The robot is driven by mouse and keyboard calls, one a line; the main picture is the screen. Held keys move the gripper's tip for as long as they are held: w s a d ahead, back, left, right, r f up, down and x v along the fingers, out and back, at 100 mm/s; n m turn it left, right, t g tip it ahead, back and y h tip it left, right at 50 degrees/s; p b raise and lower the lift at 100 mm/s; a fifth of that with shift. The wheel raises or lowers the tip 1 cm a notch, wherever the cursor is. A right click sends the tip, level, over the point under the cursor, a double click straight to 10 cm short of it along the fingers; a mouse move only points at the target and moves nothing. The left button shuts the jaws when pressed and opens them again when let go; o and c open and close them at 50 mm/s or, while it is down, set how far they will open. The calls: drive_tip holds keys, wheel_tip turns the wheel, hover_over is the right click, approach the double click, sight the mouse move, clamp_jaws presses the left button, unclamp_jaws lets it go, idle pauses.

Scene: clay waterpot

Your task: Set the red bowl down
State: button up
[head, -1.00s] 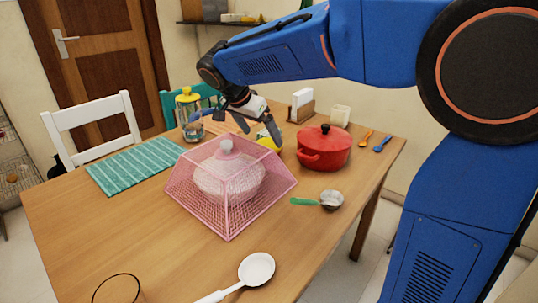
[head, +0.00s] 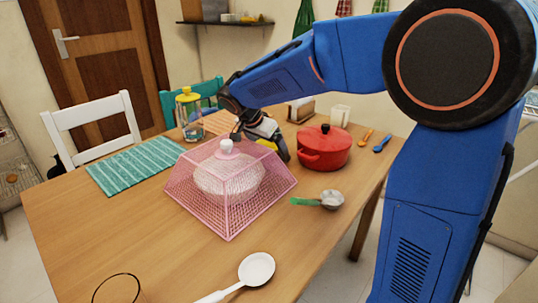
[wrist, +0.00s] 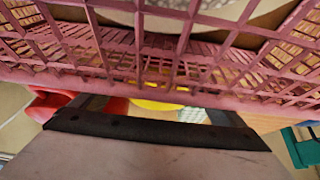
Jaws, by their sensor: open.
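I see no plain red bowl; the only red vessel in the head view is a lidded red pot (head: 325,150) with a black knob, standing on the table right of the pink mesh cover. My gripper (head: 271,140) is open, low behind the cover and left of the pot. In the wrist view my gripper (wrist: 155,112) has pink mesh close in front, with nothing seen held. A yellow thing (head: 267,144) shows partly beside the gripper; it also shows in the wrist view (wrist: 155,104). A red shape (wrist: 52,105) at the left there is probably the pot.
The pink mesh cover (head: 228,204) stands mid-table over a pale rounded thing. A small ladle (head: 331,199), a white ladle (head: 256,269), a yellow-lidded jar (head: 189,115), a teal mat (head: 136,164) and a napkin holder (head: 301,110) are around it. The table's front left is mostly clear.

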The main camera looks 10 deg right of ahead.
drive_tip(key=c, duration=1.2)
drive_tip(key=shift+r, duration=0.1)
wheel_tip(320, 180, up, 10)
